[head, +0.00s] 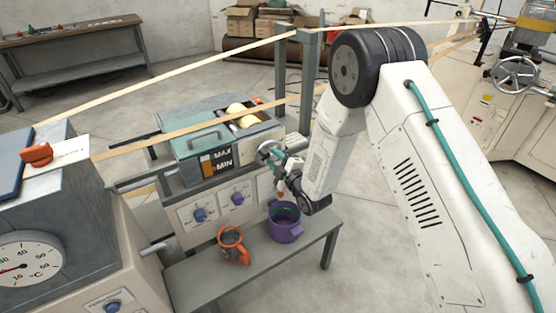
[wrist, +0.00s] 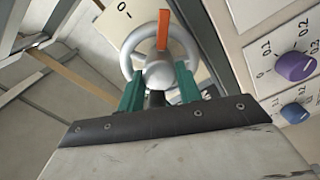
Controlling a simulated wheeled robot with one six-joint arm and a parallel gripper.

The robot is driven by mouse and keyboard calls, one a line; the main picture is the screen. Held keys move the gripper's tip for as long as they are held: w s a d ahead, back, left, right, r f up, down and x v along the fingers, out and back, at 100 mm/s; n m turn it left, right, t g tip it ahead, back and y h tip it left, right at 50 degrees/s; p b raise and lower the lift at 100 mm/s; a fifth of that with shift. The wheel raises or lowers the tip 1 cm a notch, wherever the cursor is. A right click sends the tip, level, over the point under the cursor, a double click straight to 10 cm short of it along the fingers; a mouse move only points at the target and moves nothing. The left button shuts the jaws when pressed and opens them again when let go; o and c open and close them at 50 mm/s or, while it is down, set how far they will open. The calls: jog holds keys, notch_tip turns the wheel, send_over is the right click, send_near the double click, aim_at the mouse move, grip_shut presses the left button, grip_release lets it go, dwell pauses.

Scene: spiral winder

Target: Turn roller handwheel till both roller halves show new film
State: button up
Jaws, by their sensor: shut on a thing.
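The roller handwheel (wrist: 160,68) is a pale grey wheel with a round hub and an orange bar standing upright across its top, in the wrist view. In the head view the handwheel (head: 267,149) sits at the right end of the teal-topped bath box (head: 192,143). My gripper (wrist: 158,82) has its teal fingers on either side of the hub, shut on the handwheel. It also shows in the head view (head: 283,166). A cream roller (head: 240,116) shows partly in the box's opening. I cannot tell how the film lies on its two halves.
A grey bench (head: 300,240) below carries a purple pot (head: 285,229) and an orange-handled jug (head: 233,247). Dials with purple and blue knobs (wrist: 296,66) lie close right of the wheel. Pale strips (head: 180,72) run overhead, near my arm. A thermometer cabinet (head: 30,262) stands left.

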jog(key=m, duration=0.6)
jog(key=shift+w+a+r, duration=0.1)
jog(key=shift+a+r, duration=0.05)
jog(key=shift+r, duration=0.1)
jog(key=m, duration=0.6)
jog(key=shift+w+r+m, duration=0.1)
jog(key=shift+m, duration=0.2)
jog(key=m, duration=0.6)
jog(key=shift+w+d, duration=0.15)
jog(key=shift+d, duration=0.15)
jog(key=m, duration=0.6)
jog(key=shift+d+m, duration=0.15)
jog(key=shift+m, duration=0.25)
jog(key=o, duration=1)
jog(key=shift+d+f, duration=0.15)
jog(key=shift+f, duration=0.05)
